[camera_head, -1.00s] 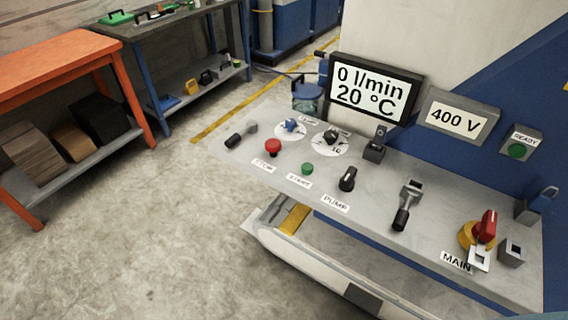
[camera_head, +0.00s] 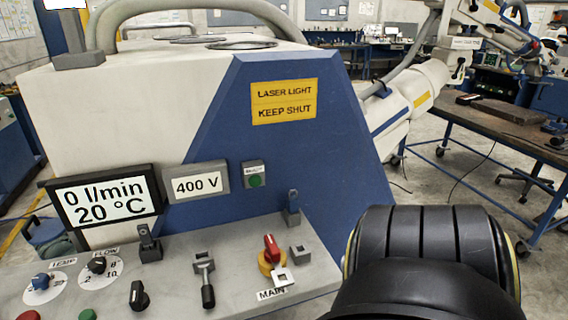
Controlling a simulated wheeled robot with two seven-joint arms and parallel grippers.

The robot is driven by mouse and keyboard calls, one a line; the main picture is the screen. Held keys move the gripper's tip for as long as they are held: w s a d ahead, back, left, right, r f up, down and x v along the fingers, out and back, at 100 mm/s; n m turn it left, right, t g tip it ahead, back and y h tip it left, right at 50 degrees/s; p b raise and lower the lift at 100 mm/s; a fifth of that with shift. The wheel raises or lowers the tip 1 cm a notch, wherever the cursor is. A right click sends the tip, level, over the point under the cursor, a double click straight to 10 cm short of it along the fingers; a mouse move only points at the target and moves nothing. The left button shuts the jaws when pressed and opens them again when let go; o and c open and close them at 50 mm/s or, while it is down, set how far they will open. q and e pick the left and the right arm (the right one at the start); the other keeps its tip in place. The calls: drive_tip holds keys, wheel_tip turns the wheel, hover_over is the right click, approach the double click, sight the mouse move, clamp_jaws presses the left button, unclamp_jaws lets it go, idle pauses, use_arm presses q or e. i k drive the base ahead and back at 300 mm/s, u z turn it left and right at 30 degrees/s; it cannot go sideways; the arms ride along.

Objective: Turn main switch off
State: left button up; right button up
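The main switch (camera_head: 270,250) is a red handle on a yellow round base, near the right end of the grey control panel (camera_head: 236,290), above a "MAIN" label (camera_head: 271,294). Its red handle stands upright in the picture. A pale square hasp-like plate (camera_head: 281,277) sits just in front of it. A black rounded part of my arm fills the lower right, apart from the switch. No gripper fingers show in the view.
A grey lever (camera_head: 206,283) with a black grip, a black knob (camera_head: 139,296) and a small grey block (camera_head: 299,254) are near the switch. The 400 V display (camera_head: 195,182) and green READY lamp (camera_head: 255,181) are behind. A workbench (camera_head: 500,125) stands at right.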

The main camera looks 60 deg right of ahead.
sight(272, 253)
drive_tip(key=z, duration=2.5)
drive_tip(key=i, duration=0.1)
drive_tip(key=u, duration=0.5)
drive_tip(key=k, duration=0.5)
drive_tip(key=z, duration=1.1)
drive_tip(key=i, duration=0.75)
drive_tip(key=u, duration=1.6)
